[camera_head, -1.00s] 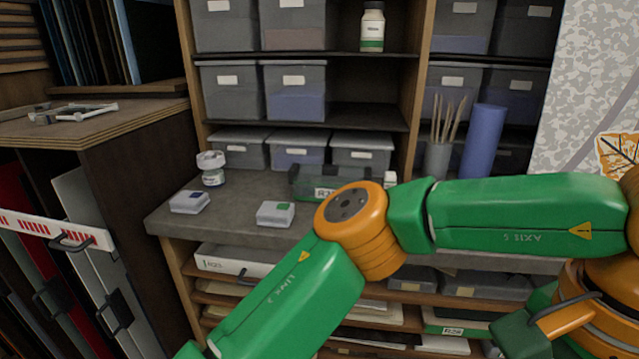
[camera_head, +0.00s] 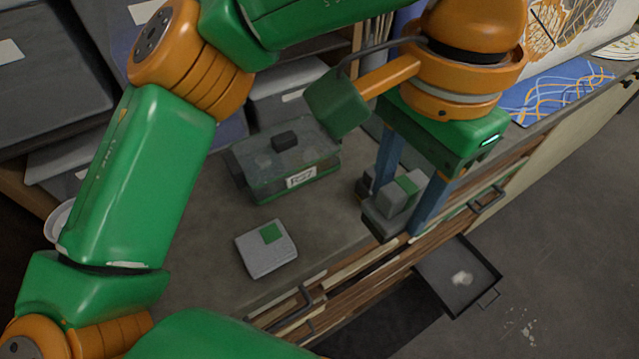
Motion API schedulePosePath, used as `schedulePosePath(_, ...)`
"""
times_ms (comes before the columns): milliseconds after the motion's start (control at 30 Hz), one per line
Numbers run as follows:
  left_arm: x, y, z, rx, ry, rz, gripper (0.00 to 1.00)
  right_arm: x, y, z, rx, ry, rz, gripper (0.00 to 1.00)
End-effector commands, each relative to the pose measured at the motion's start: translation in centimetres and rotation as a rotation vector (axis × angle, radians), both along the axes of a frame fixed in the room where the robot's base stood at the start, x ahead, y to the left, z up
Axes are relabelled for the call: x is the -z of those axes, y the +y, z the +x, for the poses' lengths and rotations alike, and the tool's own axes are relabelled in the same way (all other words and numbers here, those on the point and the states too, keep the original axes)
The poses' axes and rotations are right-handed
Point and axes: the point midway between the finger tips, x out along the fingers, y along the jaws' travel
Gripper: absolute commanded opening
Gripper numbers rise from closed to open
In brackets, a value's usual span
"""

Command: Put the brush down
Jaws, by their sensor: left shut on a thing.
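My left gripper (camera_head: 400,207) points down near the front edge of the grey counter (camera_head: 205,275), right of the clear box. Its two blue fingers stand on either side of a grey blocky piece with a green face (camera_head: 402,192), and it is shut on this piece. The piece looks like the grip of the brush, but I can make out no bristles. A darker grey part shows just below it; I cannot tell whether it touches the counter. My right gripper is not in view.
A clear-sided box with a label (camera_head: 285,165) stands left of my gripper. A small grey box with a green square (camera_head: 267,248) lies nearer on the counter. A dark tray with a pale smudge (camera_head: 458,277) sticks out below the counter edge. A blue patterned sheet (camera_head: 565,92) lies at right.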

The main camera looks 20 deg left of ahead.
Motion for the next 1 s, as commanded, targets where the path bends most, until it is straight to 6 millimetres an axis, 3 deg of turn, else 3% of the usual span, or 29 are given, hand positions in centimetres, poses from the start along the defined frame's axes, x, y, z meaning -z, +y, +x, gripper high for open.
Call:
schedulePosePath(100,1.9,4.0,1.1,-0.007,0.002,-0.001,0.0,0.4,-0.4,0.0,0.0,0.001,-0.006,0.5)
schedulePosePath(200,4.8,6.0,1.6,-0.004,0.005,-0.001,0.0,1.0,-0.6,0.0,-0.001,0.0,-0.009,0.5)
schedulePosePath(433,7.8,8.6,2.3,-0.004,0.003,0.0,0.0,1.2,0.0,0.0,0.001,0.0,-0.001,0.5)
schedulePosePath(600,10.5,8.6,2.3,-0.001,0.002,0.001,0.0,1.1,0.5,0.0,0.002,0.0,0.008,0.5)
schedulePosePath(967,11.1,8.5,2.4,-0.001,-0.001,-0.001,0.0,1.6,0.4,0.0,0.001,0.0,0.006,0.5)
schedulePosePath(1000,11.1,8.5,2.4,-0.002,-0.001,-0.001,0.57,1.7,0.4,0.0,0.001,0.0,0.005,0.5)
